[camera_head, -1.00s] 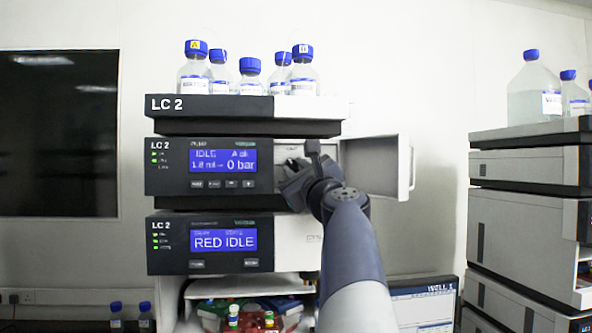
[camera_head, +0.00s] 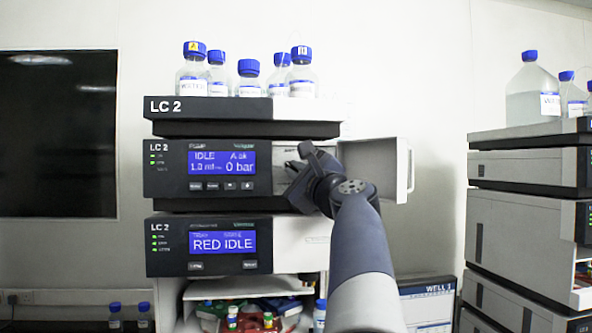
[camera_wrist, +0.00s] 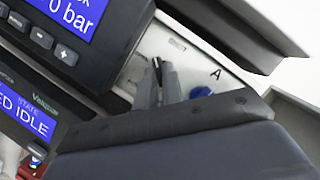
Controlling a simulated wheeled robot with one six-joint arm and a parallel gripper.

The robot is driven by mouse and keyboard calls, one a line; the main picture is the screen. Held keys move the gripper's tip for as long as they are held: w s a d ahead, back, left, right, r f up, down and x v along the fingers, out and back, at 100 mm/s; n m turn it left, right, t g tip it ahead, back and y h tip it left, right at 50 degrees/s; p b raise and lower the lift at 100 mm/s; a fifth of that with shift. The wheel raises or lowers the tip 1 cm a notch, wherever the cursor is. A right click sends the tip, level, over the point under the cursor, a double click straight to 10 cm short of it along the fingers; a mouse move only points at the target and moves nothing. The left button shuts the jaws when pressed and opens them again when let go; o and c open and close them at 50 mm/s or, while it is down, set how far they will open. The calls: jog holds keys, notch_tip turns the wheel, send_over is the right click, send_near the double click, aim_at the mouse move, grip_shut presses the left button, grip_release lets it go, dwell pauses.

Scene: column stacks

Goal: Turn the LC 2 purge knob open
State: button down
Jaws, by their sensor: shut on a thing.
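The LC 2 pump module (camera_head: 180,190) shows "IDLE" and "0 bar" on its blue display. Its door (camera_head: 372,170) stands open to the right. My gripper (camera_head: 291,165) reaches into the opened bay beside the display. In the wrist view my gripper (camera_wrist: 159,75) is shut on a small black knob (camera_wrist: 157,64), which sits between the fingertips on the light panel. The fingers hide most of the knob, so its exact angle is hard to tell. A blue part (camera_wrist: 201,92) lies right of the fingers, near a letter "A".
Several blue-capped bottles (camera_head: 249,82) stand on top of the LC 2 stack. Another instrument stack (camera_head: 515,220) stands at the right.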

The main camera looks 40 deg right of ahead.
jog(key=shift+s+d+r+n+g+y+p, duration=0.1)
jog(key=shift+n+g+y+p, duration=0.35)
jog(key=shift+n, duration=0.85)
jog(key=shift+w+a+r+n+g+y+p, duration=0.15)
jog(key=shift+n+g+y+p, duration=0.25)
jog(key=shift+n, duration=0.9)
jog(key=shift+s+d+r+n+g+y+p, duration=0.2)
jog(key=shift+n+p, duration=0.4)
jog(key=shift+n, duration=0.7)
jog(key=shift+f, duration=0.1)
jog(key=c, duration=1.5)
grip_release()
jog(key=shift+f, duration=0.1)
jog(key=shift+c, duration=0.2)
jog(key=s+a+b, duration=0.1)
jog(key=s+b, duration=0.2)
jog(key=s, duration=0.7)
jog(key=shift+s+a+f, duration=0.15)
jog(key=shift+s+a, duration=0.1)
jog(key=shift+a, duration=0.15)
